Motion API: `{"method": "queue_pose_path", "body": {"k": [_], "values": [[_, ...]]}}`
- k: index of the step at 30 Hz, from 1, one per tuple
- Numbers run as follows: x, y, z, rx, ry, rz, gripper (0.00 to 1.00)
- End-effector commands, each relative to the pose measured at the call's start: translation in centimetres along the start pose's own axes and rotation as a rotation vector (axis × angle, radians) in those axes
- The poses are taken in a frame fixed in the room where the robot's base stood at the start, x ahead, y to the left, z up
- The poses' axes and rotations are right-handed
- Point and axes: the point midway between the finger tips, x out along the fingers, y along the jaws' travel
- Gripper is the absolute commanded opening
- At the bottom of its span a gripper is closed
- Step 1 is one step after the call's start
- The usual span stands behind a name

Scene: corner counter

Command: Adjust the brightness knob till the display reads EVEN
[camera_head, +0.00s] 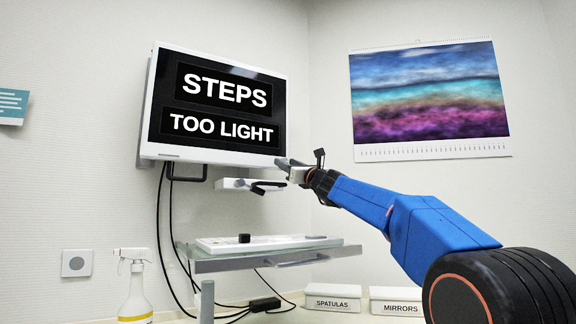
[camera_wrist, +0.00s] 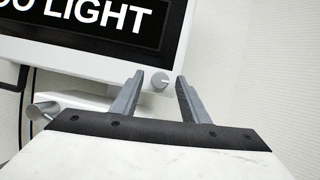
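The display (camera_head: 152,100) is a white-framed screen on the wall, reading "STEPS" and "TOO LIGHT". Part of it, with "LIGHT" legible, fills the top left of the wrist view (camera_wrist: 60,55). A small round pale knob (camera_wrist: 160,81) sits at the lower right corner of its frame. My gripper (camera_wrist: 158,80) is open, its two grey fingers apart with the knob showing between their tips; I cannot tell whether they touch it. In the head view my gripper (camera_head: 284,165) is at the display's lower right corner and hides the knob.
A white holder (camera_head: 235,184) hangs below the display. A shelf (camera_head: 330,254) with a white keyboard-like panel stands lower. A spray bottle (camera_head: 135,295) and boxes labelled SPATULAS (camera_head: 331,303) and MIRRORS (camera_head: 400,308) are on the counter. Black cables hang at the left.

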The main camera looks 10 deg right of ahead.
Motion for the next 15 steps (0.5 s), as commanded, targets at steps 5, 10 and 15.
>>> {"method": "queue_pose_path", "body": {"k": [5,10,15], "values": [[-0.1,0.0,0.1,0.000,0.000,0.000,0.41],[-1.1,-0.1,0.1,0.000,0.000,-0.002,0.41],[-3.6,-0.1,0.1,0.000,0.000,-0.002,0.41]]}}
